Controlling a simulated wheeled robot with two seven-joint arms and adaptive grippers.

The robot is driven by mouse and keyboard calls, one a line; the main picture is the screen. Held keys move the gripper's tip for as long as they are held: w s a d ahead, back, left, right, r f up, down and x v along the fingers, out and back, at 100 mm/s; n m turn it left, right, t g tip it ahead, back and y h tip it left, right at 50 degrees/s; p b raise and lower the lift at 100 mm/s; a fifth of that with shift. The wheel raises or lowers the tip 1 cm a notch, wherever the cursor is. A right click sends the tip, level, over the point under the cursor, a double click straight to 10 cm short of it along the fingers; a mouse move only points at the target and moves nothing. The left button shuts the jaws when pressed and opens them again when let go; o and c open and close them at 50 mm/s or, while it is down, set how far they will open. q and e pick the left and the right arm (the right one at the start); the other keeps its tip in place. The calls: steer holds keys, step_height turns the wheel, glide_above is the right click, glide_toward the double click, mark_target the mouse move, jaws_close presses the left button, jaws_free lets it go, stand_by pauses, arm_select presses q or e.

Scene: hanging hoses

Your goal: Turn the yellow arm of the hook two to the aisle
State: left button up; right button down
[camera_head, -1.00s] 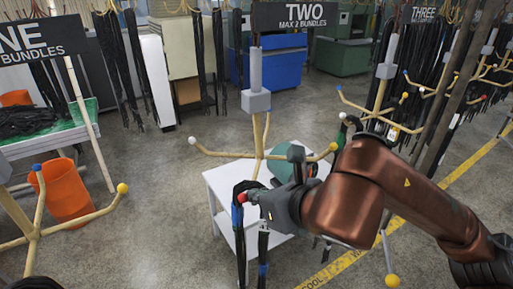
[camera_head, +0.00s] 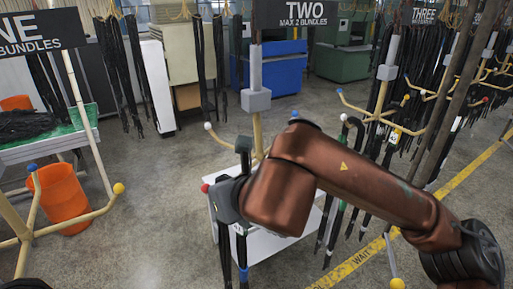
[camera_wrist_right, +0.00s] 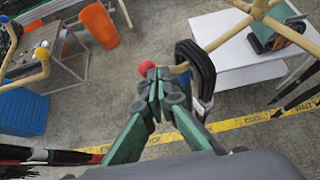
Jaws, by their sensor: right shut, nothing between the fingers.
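Hook two (camera_head: 256,100) hangs mid-picture under the TWO sign (camera_head: 292,14). Its white-tipped arm (camera_head: 207,126) points back left. Its red ball tip (camera_head: 205,188) points front left, beside my right gripper (camera_head: 228,192). A black hose bundle (camera_wrist_right: 195,68) hangs on the red-tipped arm. My left gripper is not in view.
A white cart (camera_head: 262,246) stands below hook two. Hook three (camera_head: 381,95) with hoses is close on the right. Hook one's yellow tip (camera_head: 118,188) and an orange bin (camera_head: 62,196) are at left. Yellow floor tape (camera_head: 350,264) crosses the lower right.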

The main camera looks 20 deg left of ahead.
steer(key=shift+w+a, duration=0.2)
steer(key=shift+a, duration=1.3)
steer(key=shift+d+r+p, duration=1.3)
steer(key=shift+d+r, duration=0.85)
steer(key=shift+r, duration=2.35)
steer(key=s+d+b, duration=0.6)
steer(key=s+d, duration=0.1)
steer(key=d, duration=0.2)
steer(key=shift+d, duration=0.25)
